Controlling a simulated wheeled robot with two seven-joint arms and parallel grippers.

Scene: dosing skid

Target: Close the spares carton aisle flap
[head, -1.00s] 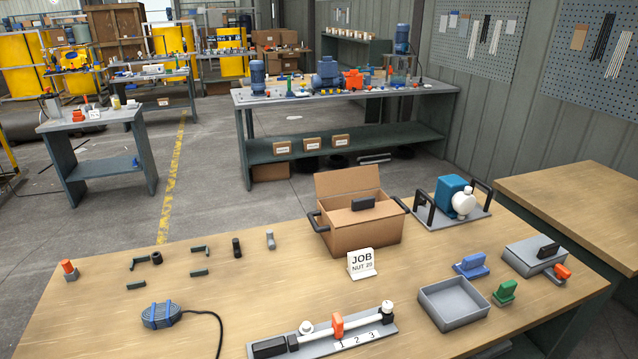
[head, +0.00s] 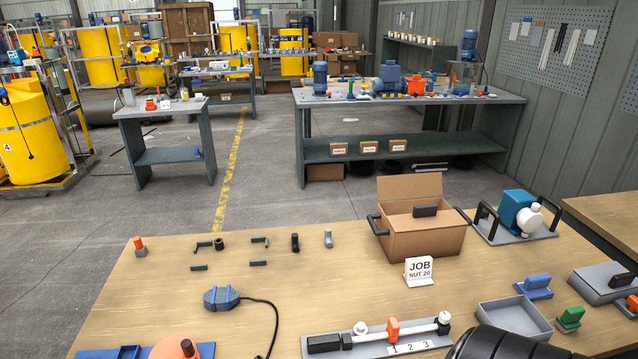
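A brown cardboard carton (head: 428,240) stands on the wooden table, right of the middle. One flap (head: 410,187) stands up at its far side. Black handles stick out at its left (head: 377,225) and right (head: 463,216) sides. A black grip (head: 425,210) sits at its top, toward the near side. I cannot tell whether the flap under that grip lies flat or which flap faces the aisle. Neither of my grippers shows. A dark ribbed rounded shape at the bottom right edge may be part of my arm.
A JOB sign (head: 419,271) stands close in front of the carton. A blue pump on a grey plate (head: 512,234) is to its right. A grey tray (head: 515,318) and a 1-2-3 slide fixture (head: 380,340) lie nearer. The table left of the carton holds small dark parts.

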